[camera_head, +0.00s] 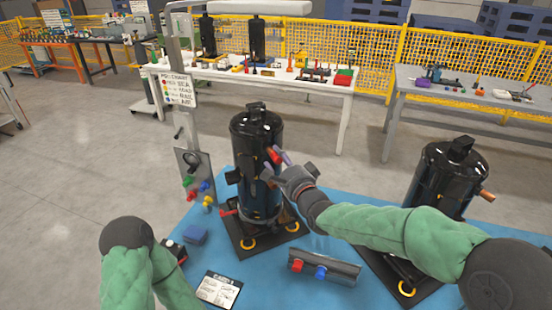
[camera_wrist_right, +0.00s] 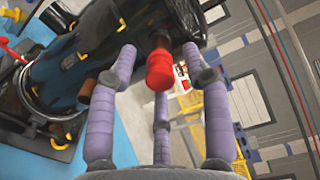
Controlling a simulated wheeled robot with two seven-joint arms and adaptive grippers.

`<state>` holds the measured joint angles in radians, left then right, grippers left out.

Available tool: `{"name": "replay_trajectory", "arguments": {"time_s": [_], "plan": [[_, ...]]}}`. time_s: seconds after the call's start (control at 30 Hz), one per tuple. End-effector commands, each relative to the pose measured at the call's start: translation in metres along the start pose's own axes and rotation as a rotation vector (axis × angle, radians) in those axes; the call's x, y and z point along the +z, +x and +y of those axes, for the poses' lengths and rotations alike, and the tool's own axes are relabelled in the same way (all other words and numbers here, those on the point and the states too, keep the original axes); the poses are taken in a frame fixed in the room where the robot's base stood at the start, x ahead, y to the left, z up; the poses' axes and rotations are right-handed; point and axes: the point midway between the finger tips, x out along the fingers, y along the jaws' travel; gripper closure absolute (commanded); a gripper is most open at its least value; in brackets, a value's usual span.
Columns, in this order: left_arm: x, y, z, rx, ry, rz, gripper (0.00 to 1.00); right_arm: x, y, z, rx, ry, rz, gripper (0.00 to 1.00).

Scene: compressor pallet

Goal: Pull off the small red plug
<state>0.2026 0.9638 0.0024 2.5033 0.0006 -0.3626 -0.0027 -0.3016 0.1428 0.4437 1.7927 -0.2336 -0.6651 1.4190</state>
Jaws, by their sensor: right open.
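The small red plug (camera_head: 272,155) sits on the upper side of the black compressor (camera_head: 257,125) that stands on the blue pallet. In the right wrist view the red plug (camera_wrist_right: 159,70) sticks out from the compressor's dark body (camera_wrist_right: 85,62). My right gripper (camera_head: 275,165) is open beside the compressor. In the right wrist view its purple fingers (camera_wrist_right: 159,62) are spread around the plug, with gaps visible on both sides. A copper stub (camera_wrist_right: 104,97) lies behind the left finger. My left arm shows at the lower left, but its gripper is out of view.
A second black compressor (camera_head: 450,180) stands at the right. A grey tray (camera_head: 340,272) with a red and a blue plug lies on the blue surface (camera_head: 270,290). A post with a sign (camera_head: 178,88) and coloured caps rises behind left. A printed card (camera_head: 218,289) lies in front.

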Motion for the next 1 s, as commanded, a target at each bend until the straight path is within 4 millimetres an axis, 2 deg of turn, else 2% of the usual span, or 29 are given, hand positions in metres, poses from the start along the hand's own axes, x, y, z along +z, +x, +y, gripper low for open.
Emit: {"name": "replay_trajectory", "arguments": {"time_s": [1.0], "plan": [[-0.0003, 0.0060, -0.0021, 0.000, 0.000, 0.000, 0.41, 0.0000, -0.0002, -0.0001, 0.000, 0.000, 0.000, 0.51]]}}
